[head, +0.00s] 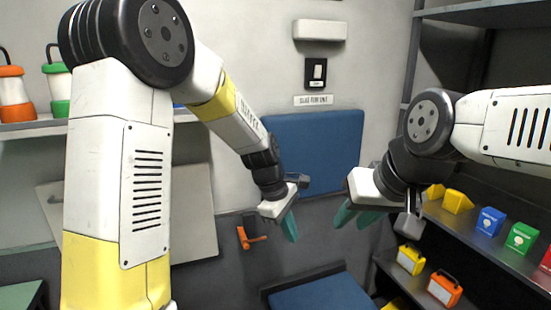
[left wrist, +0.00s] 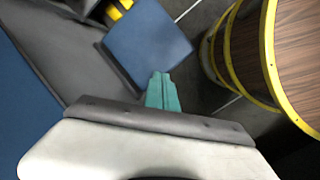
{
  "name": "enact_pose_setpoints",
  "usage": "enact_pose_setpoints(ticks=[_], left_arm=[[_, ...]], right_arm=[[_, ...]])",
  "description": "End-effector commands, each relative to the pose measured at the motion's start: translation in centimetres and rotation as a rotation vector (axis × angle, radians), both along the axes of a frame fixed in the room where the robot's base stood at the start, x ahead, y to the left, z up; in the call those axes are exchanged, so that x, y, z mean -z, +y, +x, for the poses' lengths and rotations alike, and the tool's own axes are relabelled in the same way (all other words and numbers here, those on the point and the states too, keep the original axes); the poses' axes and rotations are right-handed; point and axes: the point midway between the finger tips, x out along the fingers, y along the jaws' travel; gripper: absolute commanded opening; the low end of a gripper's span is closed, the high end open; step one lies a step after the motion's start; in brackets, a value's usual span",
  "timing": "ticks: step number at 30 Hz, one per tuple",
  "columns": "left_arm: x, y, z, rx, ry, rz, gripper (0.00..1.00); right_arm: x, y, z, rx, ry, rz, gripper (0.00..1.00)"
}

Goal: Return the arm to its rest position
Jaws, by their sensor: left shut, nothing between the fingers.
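My left gripper (head: 291,236) is in the middle of the head view, in front of the grey wall and below the blue wall panel. Its teal fingers are together, with nothing between them. The left wrist view also shows these closed fingers (left wrist: 161,92), pointing toward a blue seat pad. My left arm comes in from the left, bent high at the elbow and reaching down to the right. My right gripper (head: 356,222) is just to the right of the left one, its two teal fingers apart and empty. The two grippers do not touch.
A blue panel (head: 318,150) is on the wall, with an orange handle (head: 248,239) below left. A blue seat (head: 322,295) is below. Shelves at right hold colored boxes (head: 489,221); lanterns (head: 12,90) stand at left. A wooden, yellow-edged round object (left wrist: 245,50) is at right in the wrist view.

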Motion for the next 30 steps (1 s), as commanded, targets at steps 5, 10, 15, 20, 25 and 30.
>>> enact_pose_setpoints(ticks=[5,10,15,20,25,30], left_arm=[[-7.0,5.5,-2.7,0.224,-0.201,0.016,0.0],[-11.6,10.3,-6.5,0.438,-0.382,0.086,0.0],[-14.4,14.3,-10.9,0.643,-0.542,0.203,0.0],[-15.5,17.0,-14.5,0.799,-0.64,0.322,0.0],[-15.7,18.2,-16.4,0.888,-0.684,0.398,0.0],[-15.7,18.4,-16.8,0.909,-0.691,0.412,0.0]], right_arm=[[0.0,0.0,0.0,0.0,0.0,0.0,0.32],[0.0,0.0,0.0,0.0,0.0,0.0,0.32],[0.0,0.0,0.0,0.0,0.0,0.0,0.32],[0.0,0.0,0.0,0.0,0.0,0.0,0.32],[0.0,0.0,0.0,0.0,0.0,0.0,0.32],[0.0,0.0,0.0,0.0,0.0,0.0,0.32]])
